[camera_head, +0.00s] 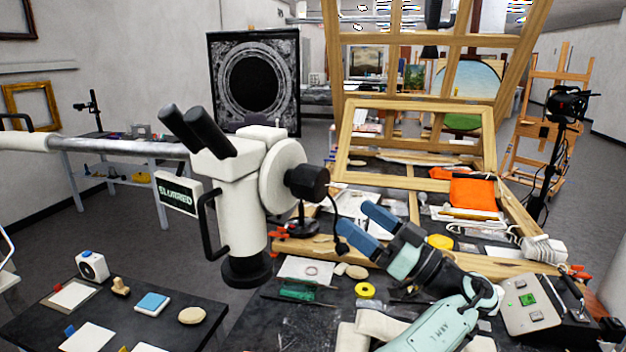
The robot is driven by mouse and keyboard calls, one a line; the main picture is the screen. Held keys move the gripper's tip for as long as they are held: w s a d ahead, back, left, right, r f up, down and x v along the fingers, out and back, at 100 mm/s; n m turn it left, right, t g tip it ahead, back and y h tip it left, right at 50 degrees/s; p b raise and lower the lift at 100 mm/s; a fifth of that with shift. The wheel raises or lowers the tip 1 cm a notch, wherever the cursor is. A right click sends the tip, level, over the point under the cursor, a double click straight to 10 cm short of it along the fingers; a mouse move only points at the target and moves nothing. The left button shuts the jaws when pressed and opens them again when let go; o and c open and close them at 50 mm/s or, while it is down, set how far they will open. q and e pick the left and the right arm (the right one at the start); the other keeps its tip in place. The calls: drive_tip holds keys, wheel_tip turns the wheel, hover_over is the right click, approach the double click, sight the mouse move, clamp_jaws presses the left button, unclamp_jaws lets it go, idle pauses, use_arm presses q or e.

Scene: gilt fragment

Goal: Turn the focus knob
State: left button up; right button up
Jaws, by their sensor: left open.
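A white microscope (228,185) with two black eyepieces (200,130) hangs on a horizontal boom (110,147). On its right side, a black knob (308,182) sticks out from a white disc (277,172); it looks like the focus knob. My left gripper (354,216) has blue fingers, spread apart and empty. It is below and right of the knob, apart from it in the picture. My right gripper is not in view.
A black curved handle (209,225) and black lens barrel (247,270) are on the microscope's lower part. The bench below holds yellow tape (365,290), tools and a control box (535,310). A wooden frame (415,140) stands behind. A dark table (120,315) is lower left.

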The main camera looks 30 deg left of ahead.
sight(322, 192)
use_arm(q)
drive_tip(key=p+x, duration=0.1)
drive_tip(key=x, duration=1.1)
drive_tip(key=shift+a, duration=0.15)
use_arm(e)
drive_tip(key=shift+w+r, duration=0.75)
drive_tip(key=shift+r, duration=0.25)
use_arm(q)
drive_tip(key=c, duration=1)
